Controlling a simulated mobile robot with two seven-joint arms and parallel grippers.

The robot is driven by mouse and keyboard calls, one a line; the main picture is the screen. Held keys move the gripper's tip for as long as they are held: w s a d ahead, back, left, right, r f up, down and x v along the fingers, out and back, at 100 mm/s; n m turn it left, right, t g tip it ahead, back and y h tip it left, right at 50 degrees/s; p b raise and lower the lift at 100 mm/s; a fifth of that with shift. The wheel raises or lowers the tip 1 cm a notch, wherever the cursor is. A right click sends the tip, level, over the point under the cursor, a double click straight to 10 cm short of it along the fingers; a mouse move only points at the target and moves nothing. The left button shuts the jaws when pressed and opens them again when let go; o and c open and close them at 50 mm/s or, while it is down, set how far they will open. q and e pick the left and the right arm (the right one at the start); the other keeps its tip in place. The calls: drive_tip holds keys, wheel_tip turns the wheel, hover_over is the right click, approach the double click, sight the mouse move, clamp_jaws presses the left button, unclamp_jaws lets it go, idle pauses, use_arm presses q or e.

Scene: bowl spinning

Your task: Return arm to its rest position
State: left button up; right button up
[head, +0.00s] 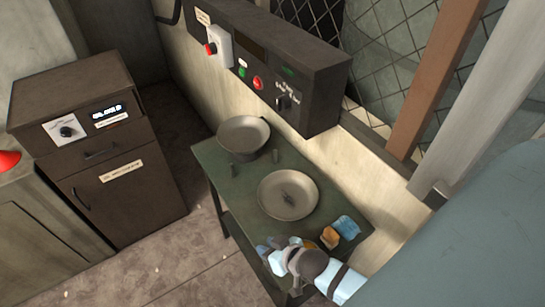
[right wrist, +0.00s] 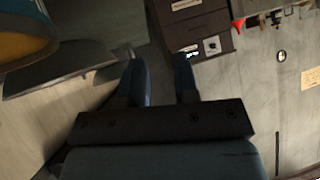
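My right gripper (head: 270,250) is at the front edge of the green table (head: 210,158) in the head view, beside the nearer bowl and apart from it. In the right wrist view its two dark fingers (right wrist: 160,78) stand apart with nothing between them, so it is open and empty. My left gripper is in neither view.
A deep bowl (head: 244,133) sits at the table's far end and a wide shallow bowl (head: 288,196) nearer. An orange item (head: 329,238) and a blue item (head: 346,228) lie near the right edge. A control box (head: 262,65) overhangs behind; a brown cabinet (head: 125,185) stands left.

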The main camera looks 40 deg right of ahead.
drive_tip(key=s+n, duration=0.1)
drive_tip(key=s+a, duration=0.1)
drive_tip(key=s, duration=0.1)
drive_tip(key=s+a+n, duration=0.1)
drive_tip(key=shift+s+a+f+n+y, duration=0.15)
drive_tip(key=shift+s+f+n+y, duration=0.15)
drive_tip(key=shift+s, duration=0.1)
drive_tip(key=shift+r, duration=0.15)
